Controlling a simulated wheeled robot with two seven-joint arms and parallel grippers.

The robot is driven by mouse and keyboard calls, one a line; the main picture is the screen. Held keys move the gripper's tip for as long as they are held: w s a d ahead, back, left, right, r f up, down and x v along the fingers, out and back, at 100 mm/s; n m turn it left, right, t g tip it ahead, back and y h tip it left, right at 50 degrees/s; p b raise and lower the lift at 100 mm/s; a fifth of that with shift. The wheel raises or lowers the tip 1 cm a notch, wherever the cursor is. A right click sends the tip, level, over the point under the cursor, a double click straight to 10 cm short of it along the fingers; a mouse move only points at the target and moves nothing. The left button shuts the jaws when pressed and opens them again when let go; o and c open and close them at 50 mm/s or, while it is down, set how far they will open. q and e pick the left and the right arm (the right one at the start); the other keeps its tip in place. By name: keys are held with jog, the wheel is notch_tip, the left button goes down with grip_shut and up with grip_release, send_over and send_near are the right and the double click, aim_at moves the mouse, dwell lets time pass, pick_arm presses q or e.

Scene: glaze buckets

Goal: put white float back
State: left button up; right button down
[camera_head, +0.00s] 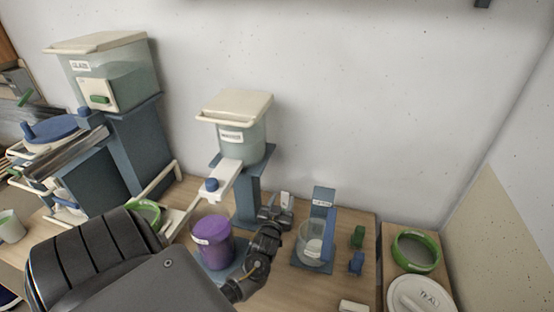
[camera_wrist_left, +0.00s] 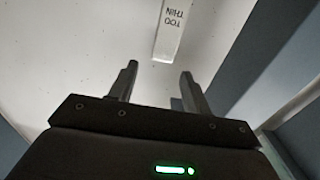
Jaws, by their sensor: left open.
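A pale white round piece (camera_head: 314,248) shows low in the clear cup (camera_head: 311,232) on a blue stand; I cannot tell for sure that it is the white float. My left gripper (camera_head: 277,214) is left of this cup and apart from it, beside the blue column of the middle bucket. In the left wrist view its two fingers (camera_wrist_left: 158,82) stand apart with nothing between them. Beyond the fingertips is a white strip marked "TOO THIN" (camera_wrist_left: 170,30), upside down. A small white piece (camera_head: 287,200) shows just behind the gripper. My right gripper is not in view.
A purple-filled container (camera_head: 212,240) stands left of my gripper, under the middle bucket (camera_head: 236,122). Blue (camera_head: 356,263) and green (camera_head: 357,237) small pieces are right of the clear cup.

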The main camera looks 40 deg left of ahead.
pick_arm(q)
jog(key=b+v, duration=0.1)
jog(key=v, duration=0.6)
jog(key=shift+s, duration=0.1)
